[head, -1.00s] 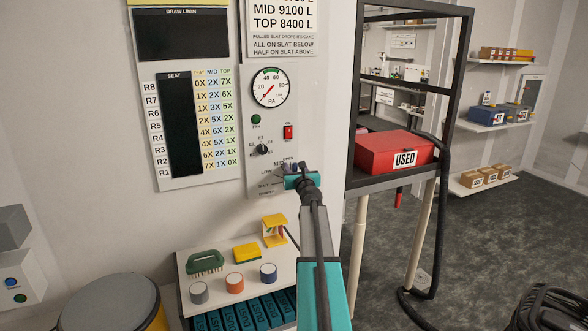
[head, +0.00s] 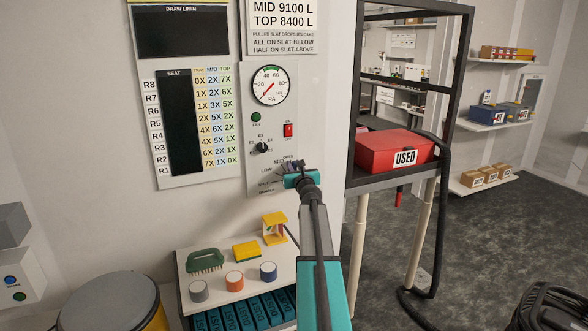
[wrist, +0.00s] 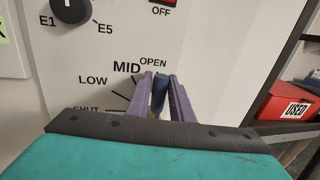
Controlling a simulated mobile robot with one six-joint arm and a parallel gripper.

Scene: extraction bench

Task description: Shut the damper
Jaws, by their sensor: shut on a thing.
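The damper dial is on the wall panel, with the marks OPEN, MID, LOW and SHUT around it in the wrist view. Its blue lever (wrist: 160,92) stands upright in the picture, near the OPEN mark. My gripper (wrist: 161,76) has its two purple fingers on either side of the lever, shut on it. In the head view my gripper (head: 294,166) is at the lower right of the panel, and the lever is mostly hidden behind the fingers. The SHUT mark is at the lower left of the dial, partly covered by my wrist.
Above the dial are a selector knob (head: 262,148), a red switch (head: 288,130) and a pressure gauge (head: 270,86). A red USED box (head: 380,149) stands on a rack to the right. A low shelf (head: 222,277) with a brush and pots is below.

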